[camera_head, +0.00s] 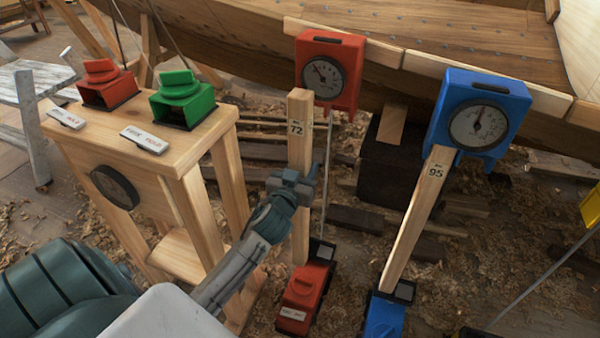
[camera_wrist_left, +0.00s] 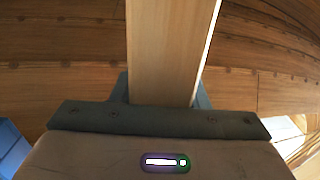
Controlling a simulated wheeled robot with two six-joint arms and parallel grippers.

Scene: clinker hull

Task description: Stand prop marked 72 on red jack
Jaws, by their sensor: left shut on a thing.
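The prop marked 72 (camera_head: 299,215) is a pale wooden post, held close to upright. My left gripper (camera_head: 292,184) is shut around its middle; the prop also fills the upper centre of the left wrist view (camera_wrist_left: 168,50). Its top end overlaps the lower left of the red gauge box (camera_head: 347,92); contact there cannot be told. The red jack (camera_head: 304,297) sits on the floor below. The prop's lower end appears just left of the jack's square grey pad (camera_head: 324,252); whether it touches the jack cannot be told. My right gripper is not in view.
Prop 95 (camera_head: 415,220) leans between the blue jack (camera_head: 384,316) and the blue gauge box (camera_head: 480,120), right of prop 72. A wooden stand (camera_head: 165,150) with red and green holders (camera_head: 184,98) is at left. The planked hull (camera_head: 420,35) overhangs behind. Shavings cover the floor.

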